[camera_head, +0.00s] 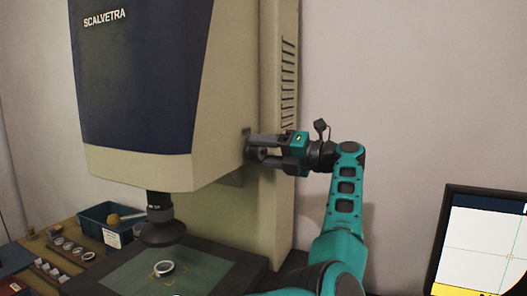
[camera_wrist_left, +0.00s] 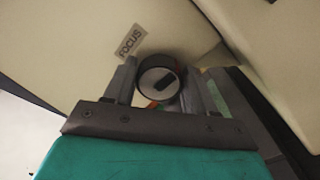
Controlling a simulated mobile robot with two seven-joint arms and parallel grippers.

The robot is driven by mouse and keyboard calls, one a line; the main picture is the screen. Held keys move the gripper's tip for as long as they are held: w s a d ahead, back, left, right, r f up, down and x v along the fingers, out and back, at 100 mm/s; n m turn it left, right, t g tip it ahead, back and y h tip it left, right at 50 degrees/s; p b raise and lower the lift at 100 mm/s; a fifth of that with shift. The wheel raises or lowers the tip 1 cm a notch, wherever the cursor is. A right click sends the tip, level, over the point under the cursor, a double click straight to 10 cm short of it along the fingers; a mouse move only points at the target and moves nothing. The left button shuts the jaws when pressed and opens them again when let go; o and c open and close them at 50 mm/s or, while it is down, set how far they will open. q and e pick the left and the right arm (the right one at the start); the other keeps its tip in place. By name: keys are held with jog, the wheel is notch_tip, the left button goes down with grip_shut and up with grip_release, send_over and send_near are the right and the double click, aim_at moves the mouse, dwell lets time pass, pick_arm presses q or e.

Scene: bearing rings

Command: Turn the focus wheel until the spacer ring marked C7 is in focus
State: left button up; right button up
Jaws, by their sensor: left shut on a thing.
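The focus wheel (camera_wrist_left: 158,84) is a round dark-rimmed knob with a pale face, beside a FOCUS label (camera_wrist_left: 130,41) on the machine's side. My left gripper (camera_head: 258,154) has its fingers on either side of the wheel and is shut on it; the left wrist view shows both fingers flanking it. A pale ring (camera_head: 164,268) lies flat on the stage (camera_head: 135,275) below the dark lens (camera_head: 160,232). Its marking is too small to read. The monitor (camera_head: 485,245) at the right shows a pale screen with a crosshair; no ring image is visible in the part in view. My right gripper is not in view.
The large SCALVETRA machine (camera_head: 135,80) fills the left and centre. A blue bin (camera_head: 98,217) and several small rings and parts stand on a wooden bench (camera_head: 40,245) at the left. Bare wall lies right of my arm.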

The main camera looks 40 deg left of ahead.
pick_arm(q)
jog(key=o, duration=1)
jog(key=shift+d, duration=0.15)
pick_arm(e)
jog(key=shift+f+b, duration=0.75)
pick_arm(q)
jog(key=shift+v, duration=6.35)
